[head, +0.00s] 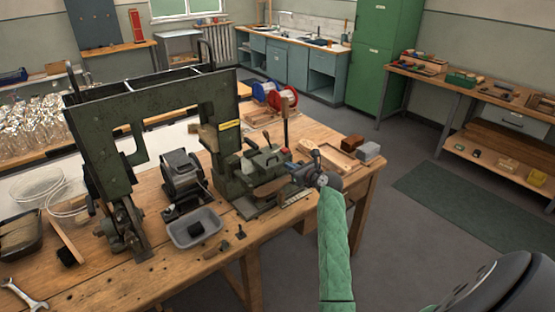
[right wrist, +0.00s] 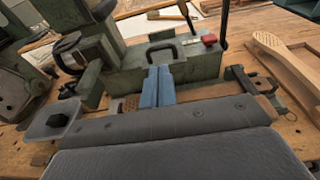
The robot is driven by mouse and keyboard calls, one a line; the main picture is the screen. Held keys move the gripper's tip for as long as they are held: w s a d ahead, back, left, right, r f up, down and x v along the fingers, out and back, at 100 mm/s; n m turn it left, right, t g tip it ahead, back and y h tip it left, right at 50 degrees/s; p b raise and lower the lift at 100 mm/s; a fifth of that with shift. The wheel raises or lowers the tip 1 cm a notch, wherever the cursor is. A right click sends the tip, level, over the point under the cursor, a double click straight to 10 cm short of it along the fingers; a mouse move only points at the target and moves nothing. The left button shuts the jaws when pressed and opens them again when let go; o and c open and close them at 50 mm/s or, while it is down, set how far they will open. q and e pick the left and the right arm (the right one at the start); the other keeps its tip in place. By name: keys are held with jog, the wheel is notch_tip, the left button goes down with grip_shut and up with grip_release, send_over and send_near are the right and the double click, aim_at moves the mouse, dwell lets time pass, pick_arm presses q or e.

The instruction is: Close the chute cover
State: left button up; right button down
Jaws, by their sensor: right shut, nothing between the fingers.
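A green tufting machine (head: 228,150) stands on the wooden bench. Its low green housing (head: 262,163) has a dark handle and a red button; this housing also fills the upper middle of the right wrist view (right wrist: 190,66). I cannot tell for sure which part is the chute cover; the handled piece (right wrist: 160,52) may be it. My right gripper (head: 297,172) reaches in from the right at the machine's front. Its blue fingers (right wrist: 158,86) are shut together and empty, with their tips close to the housing front; contact is unclear. My left gripper is not in view.
A grey tray (head: 195,228) and a motor (head: 183,180) stand left of the machine. A wooden tray (head: 328,158) and small blocks (head: 368,151) lie to its right. A tall dark green frame (head: 95,150) rises on the left. An upright lever stands behind the housing.

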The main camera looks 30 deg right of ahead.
jog(key=p, duration=0.2)
send_near(266, 158)
notch_tip(266, 158, up, 2)
jog(key=shift+s+a+r, duration=0.1)
jog(key=shift+a, duration=0.05)
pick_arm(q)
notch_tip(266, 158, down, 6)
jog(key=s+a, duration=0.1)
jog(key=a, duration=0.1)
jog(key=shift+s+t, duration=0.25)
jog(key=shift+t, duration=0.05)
pick_arm(e)
jog(key=shift+w+f, duration=0.3)
jog(key=shift+w, duration=0.4)
jog(key=shift+w, duration=0.1)
